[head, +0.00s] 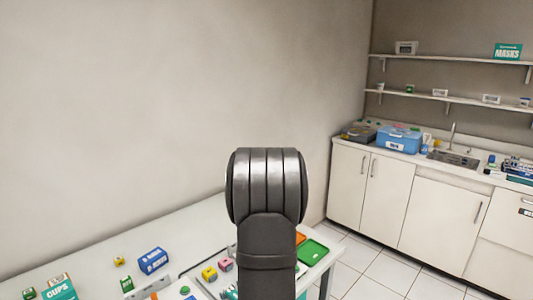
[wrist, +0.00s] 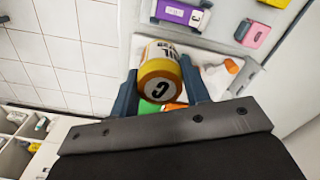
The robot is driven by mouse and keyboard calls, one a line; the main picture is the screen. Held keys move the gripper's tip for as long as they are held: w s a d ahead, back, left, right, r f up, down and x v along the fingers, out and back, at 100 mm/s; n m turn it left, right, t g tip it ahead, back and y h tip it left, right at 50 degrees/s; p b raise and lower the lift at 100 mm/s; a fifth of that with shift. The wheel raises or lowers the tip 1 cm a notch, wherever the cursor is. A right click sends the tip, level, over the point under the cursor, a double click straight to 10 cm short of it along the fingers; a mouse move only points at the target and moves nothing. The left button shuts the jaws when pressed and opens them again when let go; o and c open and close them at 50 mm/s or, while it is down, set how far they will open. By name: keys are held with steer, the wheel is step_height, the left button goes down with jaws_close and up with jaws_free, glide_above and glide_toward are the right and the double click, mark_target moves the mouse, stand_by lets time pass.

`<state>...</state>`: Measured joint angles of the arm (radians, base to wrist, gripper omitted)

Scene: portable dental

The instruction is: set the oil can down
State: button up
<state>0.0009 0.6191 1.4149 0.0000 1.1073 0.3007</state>
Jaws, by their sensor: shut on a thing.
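In the wrist view my gripper (wrist: 160,92) is shut on the oil can (wrist: 165,60), a yellow-orange cylinder with a white label and a black "C" on its end. One finger is on each side of it. The can is held with this end facing the camera, and the table shows behind it. Whether the can touches the table cannot be told. In the head view my own arm blocks the view of the gripper and the can.
The white table (head: 120,245) carries a blue box (head: 153,260), a cups box (head: 60,288), small yellow and pink items (head: 225,264) and a green tray (head: 313,251). In the wrist view a purple box (wrist: 180,13) and a pink item (wrist: 256,34) lie near the can.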

steer(key=shift+a, duration=0.1)
stand_by(0.7)
steer(key=w+a+n, duration=0.3)
steer(key=a, duration=1.9)
steer(key=shift+w+a+f, duration=0.1)
steer(key=shift+a+f, duration=1.6)
steer(key=shift+a, duration=0.2)
steer(key=shift+w+a+f, duration=0.1)
steer(key=shift+a+f, duration=1.65)
steer(key=shift+a, duration=0.2)
steer(key=shift+a+f, duration=1.7)
steer(key=shift+a, duration=0.2)
steer(key=shift+f, duration=0.15)
steer(key=o, duration=1)
